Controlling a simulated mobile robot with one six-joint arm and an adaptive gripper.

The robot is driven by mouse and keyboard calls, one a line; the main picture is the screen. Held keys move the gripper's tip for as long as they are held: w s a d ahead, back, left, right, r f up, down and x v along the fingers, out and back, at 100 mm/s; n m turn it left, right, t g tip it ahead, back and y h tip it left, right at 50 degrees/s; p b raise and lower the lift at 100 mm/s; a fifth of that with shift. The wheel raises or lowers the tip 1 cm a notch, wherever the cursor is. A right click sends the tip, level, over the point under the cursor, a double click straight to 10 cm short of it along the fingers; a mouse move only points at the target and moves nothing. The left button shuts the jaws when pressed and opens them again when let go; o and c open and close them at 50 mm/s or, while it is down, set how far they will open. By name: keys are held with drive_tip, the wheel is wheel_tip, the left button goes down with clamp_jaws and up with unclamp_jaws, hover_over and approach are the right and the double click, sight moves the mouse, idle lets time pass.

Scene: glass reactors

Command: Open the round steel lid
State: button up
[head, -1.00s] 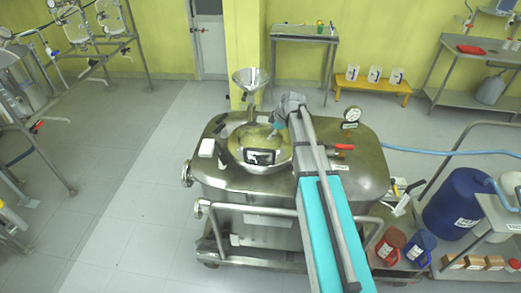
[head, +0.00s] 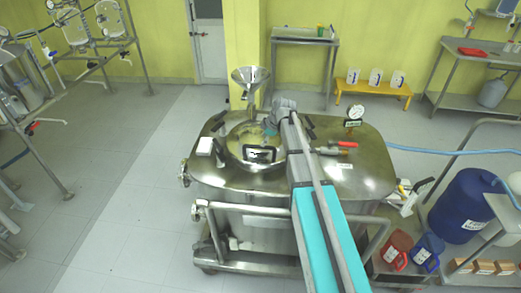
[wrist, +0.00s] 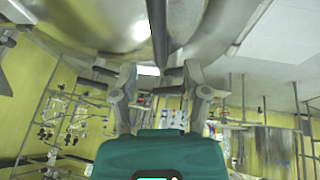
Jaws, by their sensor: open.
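The round steel lid (head: 240,150) lies on the top of a steel tank, toward its left side, and looks closed. A black handle (head: 262,155) shows at its front. My gripper (head: 269,131) is over the back right part of the lid, partly hidden by my arm. In the wrist view, my gripper's two fingers (wrist: 160,82) are spread apart. A dark bar (wrist: 158,32) runs down from the top of the picture toward the gap between them, in front of a curved steel surface. I cannot tell whether it touches the fingers or what part it is.
A steel funnel (head: 250,78) stands up behind the lid. A white block (head: 205,146) sits left of it. A gauge (head: 355,112) and a red-handled valve (head: 347,144) are on the tank's right. A blue drum (head: 460,207) stands right; the floor at left is clear.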

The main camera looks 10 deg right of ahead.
sight(259, 146)
drive_tip(key=shift+b+x, duration=2.05)
drive_tip(key=shift+x, duration=0.55)
clamp_jaws()
